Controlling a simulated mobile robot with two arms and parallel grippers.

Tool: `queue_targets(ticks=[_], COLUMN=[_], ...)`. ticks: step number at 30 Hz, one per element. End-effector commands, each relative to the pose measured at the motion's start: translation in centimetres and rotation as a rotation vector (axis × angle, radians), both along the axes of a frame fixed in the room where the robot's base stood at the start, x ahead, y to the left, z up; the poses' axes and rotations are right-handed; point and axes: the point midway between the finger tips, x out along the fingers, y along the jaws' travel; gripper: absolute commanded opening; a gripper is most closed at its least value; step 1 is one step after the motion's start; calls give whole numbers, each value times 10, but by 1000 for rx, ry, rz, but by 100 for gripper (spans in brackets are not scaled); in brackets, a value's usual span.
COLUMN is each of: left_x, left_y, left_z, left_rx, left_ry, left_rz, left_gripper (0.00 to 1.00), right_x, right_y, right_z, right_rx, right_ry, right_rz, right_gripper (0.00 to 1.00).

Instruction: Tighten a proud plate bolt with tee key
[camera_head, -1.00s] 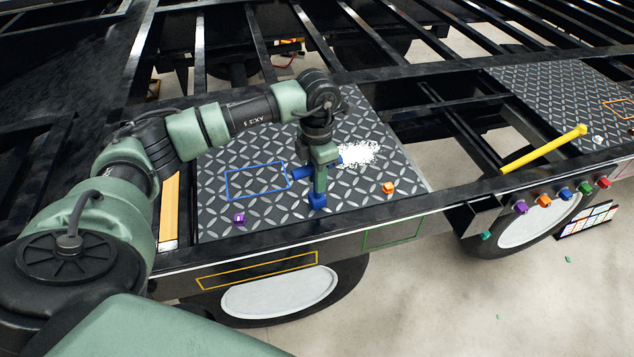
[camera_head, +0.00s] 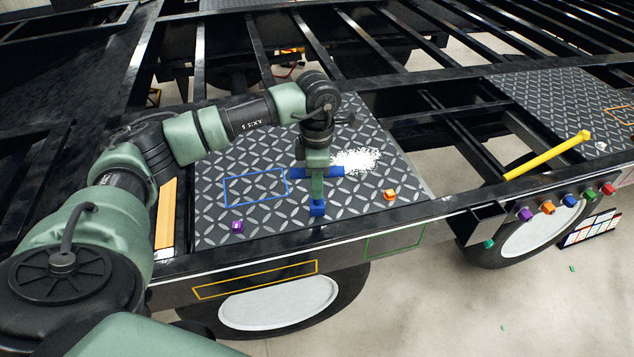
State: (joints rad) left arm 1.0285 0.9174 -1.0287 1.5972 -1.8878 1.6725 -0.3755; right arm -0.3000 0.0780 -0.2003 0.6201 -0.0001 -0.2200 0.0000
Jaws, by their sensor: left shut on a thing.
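My left gripper (camera_head: 316,170) points down over the dark tread plate (camera_head: 275,155). It is shut on the blue tee key (camera_head: 335,171), whose crossbar shows on both sides of the fingers. Below the fingers a blue block-like piece (camera_head: 317,208) stands at the plate near its front edge; I cannot tell whether it is the key's socket or a bolt head. A purple bolt (camera_head: 237,227) sits on the plate to the left, and an orange bolt (camera_head: 389,195) to the right. How far each stands up is too small to tell. My right gripper is out of view.
A blue outline (camera_head: 256,188) and a white patch (camera_head: 357,160) mark the plate. A yellow bar (camera_head: 547,155) lies across the frame at right, above several coloured knobs (camera_head: 547,207) on the rail. Open gaps lie between the black beams (camera_head: 420,125).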

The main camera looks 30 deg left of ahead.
Motion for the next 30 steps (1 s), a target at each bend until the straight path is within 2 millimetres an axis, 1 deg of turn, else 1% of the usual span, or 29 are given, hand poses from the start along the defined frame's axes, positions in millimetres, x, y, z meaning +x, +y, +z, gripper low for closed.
queue_targets(ticks=[1,15,24,30], left_x=[1,3,1,1], left_y=[0,0,0,0], left_z=[6,37,51,51], left_rx=[1,-3,-1,-1], left_ry=[-4,-12,-6,-4], left_rz=[-3,0,1,1], left_gripper=[0,0,0,0], right_x=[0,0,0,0], right_y=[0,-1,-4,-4], right_z=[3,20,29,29], right_rx=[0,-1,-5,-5], right_ry=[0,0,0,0], right_rz=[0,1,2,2], right_gripper=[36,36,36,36])
